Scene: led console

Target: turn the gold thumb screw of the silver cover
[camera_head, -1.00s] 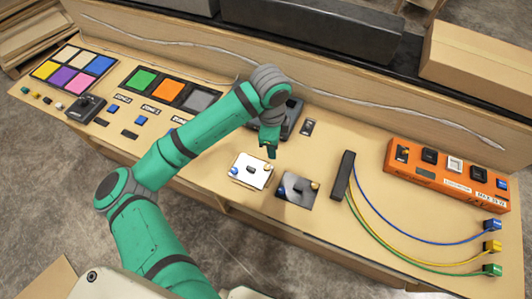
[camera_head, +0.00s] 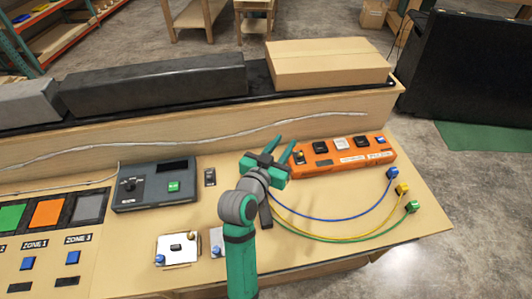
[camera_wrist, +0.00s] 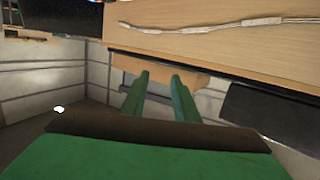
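A grey, silver-looking cover plate (camera_head: 215,239) lies on the bench, mostly behind my arm in the head view. Its blue knob (camera_head: 215,251) shows; its gold thumb screw is hidden there. To its left is a brighter, white-looking plate (camera_head: 166,244) with a gold screw (camera_head: 193,236) at its upper right and a blue knob (camera_head: 160,260) at its lower left. My gripper (camera_head: 285,143) is open and empty, above the bench near the orange box's left end, beyond and right of both plates. The wrist view shows its two fingers apart (camera_wrist: 160,76); neither plate shows there.
An orange box (camera_head: 345,163) with several switches stands at the right. Blue, yellow and green cables (camera_head: 335,218) curve across the bench to plugs. A dark console (camera_head: 155,194) stands at the left. A ledge with a cardboard box (camera_head: 325,65) runs behind.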

